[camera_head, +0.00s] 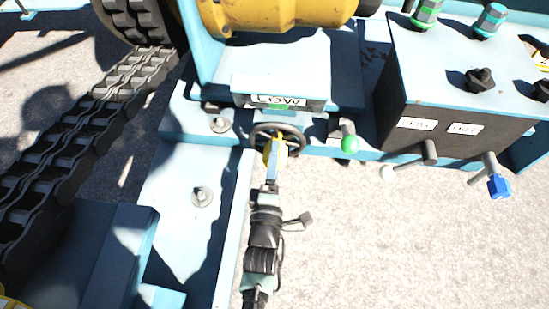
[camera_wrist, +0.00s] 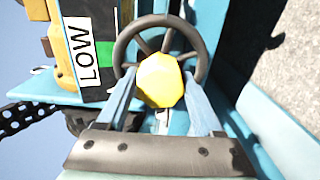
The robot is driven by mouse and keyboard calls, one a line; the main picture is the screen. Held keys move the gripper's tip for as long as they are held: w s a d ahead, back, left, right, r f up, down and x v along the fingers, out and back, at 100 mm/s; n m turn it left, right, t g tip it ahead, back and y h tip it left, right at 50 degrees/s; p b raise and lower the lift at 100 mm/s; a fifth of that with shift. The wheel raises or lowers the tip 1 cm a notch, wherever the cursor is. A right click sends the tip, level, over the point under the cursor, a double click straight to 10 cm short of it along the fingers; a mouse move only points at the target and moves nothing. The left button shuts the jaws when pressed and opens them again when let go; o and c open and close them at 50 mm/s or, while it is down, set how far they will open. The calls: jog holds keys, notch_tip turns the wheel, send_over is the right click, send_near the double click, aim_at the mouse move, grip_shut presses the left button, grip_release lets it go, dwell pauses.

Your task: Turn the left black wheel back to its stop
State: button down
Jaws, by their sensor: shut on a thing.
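The black wheel (camera_head: 299,136) sits just below a white plate marked LOW (camera_head: 278,100) in the head view. In the wrist view the wheel's rim (camera_wrist: 121,48) and spokes show beyond a yellow faceted knob (camera_wrist: 160,80). My gripper (camera_head: 274,163) reaches up from below at the wheel's near side. Its two blue-grey fingers (camera_wrist: 160,98) stand on either side of the knob and are shut on it. The knob covers part of the wheel, so its hub is hidden in the wrist view.
A small green mark (camera_head: 280,107) shows at the LOW plate. A black track (camera_head: 90,110) lies left. Open ground lies at lower right.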

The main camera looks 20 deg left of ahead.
dwell(0.3)
jog(key=shift+c, duration=0.2)
grip_release()
jog(key=s+d+p, duration=0.2)
jog(key=s+p, duration=0.4)
jog(key=s, duration=0.6)
jog(key=shift+s+d, duration=0.3)
jog(key=shift+s, duration=0.05)
